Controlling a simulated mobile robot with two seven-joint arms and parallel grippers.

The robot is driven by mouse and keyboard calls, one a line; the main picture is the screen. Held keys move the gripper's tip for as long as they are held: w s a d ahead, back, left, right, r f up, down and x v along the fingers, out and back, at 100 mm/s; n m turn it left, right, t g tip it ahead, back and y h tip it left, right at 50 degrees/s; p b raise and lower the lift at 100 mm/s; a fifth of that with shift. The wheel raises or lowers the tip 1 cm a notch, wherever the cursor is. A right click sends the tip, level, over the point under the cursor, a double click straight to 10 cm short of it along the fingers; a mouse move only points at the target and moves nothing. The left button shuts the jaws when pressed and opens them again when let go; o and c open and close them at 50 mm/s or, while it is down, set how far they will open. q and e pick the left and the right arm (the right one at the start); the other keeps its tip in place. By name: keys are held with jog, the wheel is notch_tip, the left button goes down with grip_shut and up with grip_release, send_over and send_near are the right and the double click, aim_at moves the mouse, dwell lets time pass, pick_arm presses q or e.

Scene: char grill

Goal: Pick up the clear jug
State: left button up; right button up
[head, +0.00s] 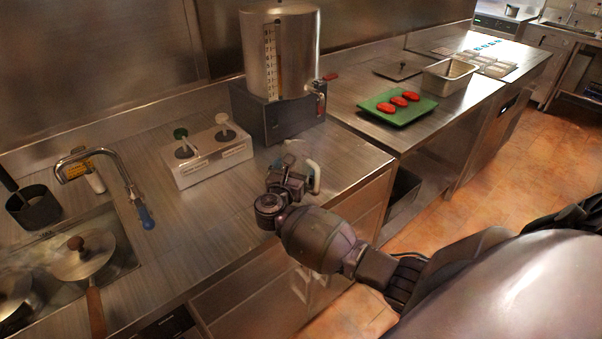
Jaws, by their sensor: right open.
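The clear jug (313,176) stands on the steel counter (180,225) in front of the metal urn. Its pale handle shows on its right side, and much of its see-through body is hidden behind my right gripper. My right gripper (289,172) reaches in from the right, open, right at the near side of the jug. I cannot tell whether the jug is between the fingers or touching them. My left gripper is not in view.
The metal urn (283,55) with a tap stands behind the jug. A pump dispenser box (205,155) stands left of it. A green tray (400,108) with red pieces is at right.

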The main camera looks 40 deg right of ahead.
jog(key=c, duration=0.9)
jog(key=shift+r, duration=0.1)
